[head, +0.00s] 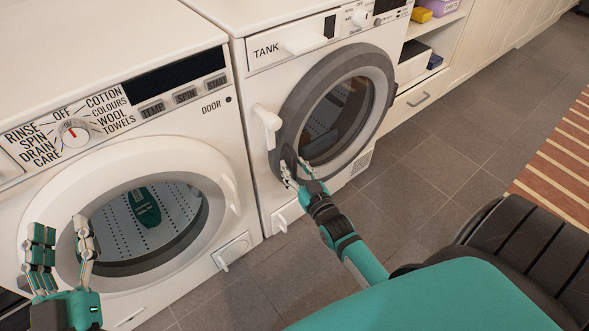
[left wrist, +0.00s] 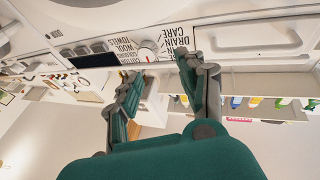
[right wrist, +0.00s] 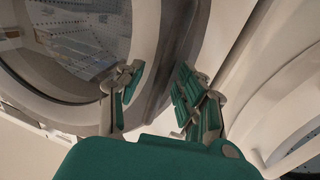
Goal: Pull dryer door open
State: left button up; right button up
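The dryer (head: 255,85) is the white machine marked TANK on the right in the head view. Its round door (head: 300,85) has a dark grey ring around a glass window, and a white handle (head: 267,127) at its left. The door looks shut or nearly so; I cannot tell for certain. My right gripper (head: 296,168) is at the lower left of the ring, below the handle. In the right wrist view its fingers (right wrist: 159,75) are apart, on either side of the grey rim; contact is unclear. My left gripper (head: 62,232) is open and empty before the left machine.
A white washing machine (head: 170,85) with a round door (head: 60,190) and a dial (head: 74,132) stands on the left. Shelves (head: 440,28) and a drawer (head: 415,100) are right of the dryer. The grey tiled floor (head: 450,150) ahead is clear; a striped rug (head: 560,160) lies at right.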

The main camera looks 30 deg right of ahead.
grip_shut()
dwell(0.6)
